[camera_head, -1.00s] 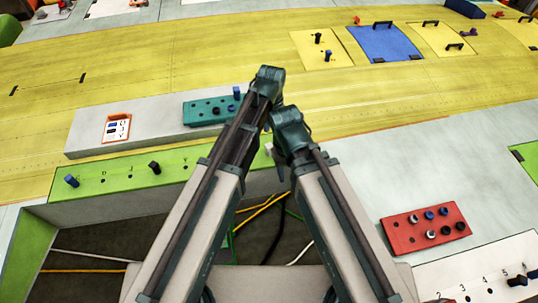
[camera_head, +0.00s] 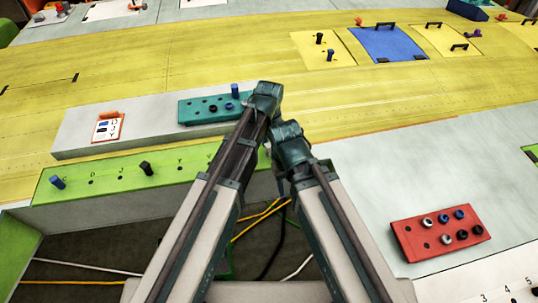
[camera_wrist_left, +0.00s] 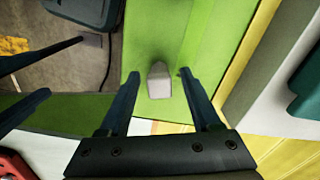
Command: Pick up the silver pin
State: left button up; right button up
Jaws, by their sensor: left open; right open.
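In the left wrist view, a pale grey pin-like piece (camera_wrist_left: 158,82), which looks like the silver pin, stands on the green rail (camera_wrist_left: 145,40). My left gripper (camera_wrist_left: 157,73) is open, with one finger on each side of this piece and visible gaps to both. In the head view my left wrist hides the left fingers and the piece. My right gripper (camera_head: 281,182) hangs below its wrist beside the left arm, mostly hidden. Its fingers are hard to make out.
The green rail also shows in the head view (camera_head: 110,185), with a blue peg (camera_head: 57,182) and a black peg (camera_head: 146,168). Behind it is a teal block (camera_head: 195,110). A red block (camera_head: 402,232) with several pins lies at right. Cables lie in the gap below.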

aim_at(269, 144)
pick_arm(q)
jog(key=shift+f, duration=0.15)
grip_shut()
dwell(0.5)
notch_tip(269, 144, up, 10)
jog(key=p, duration=1)
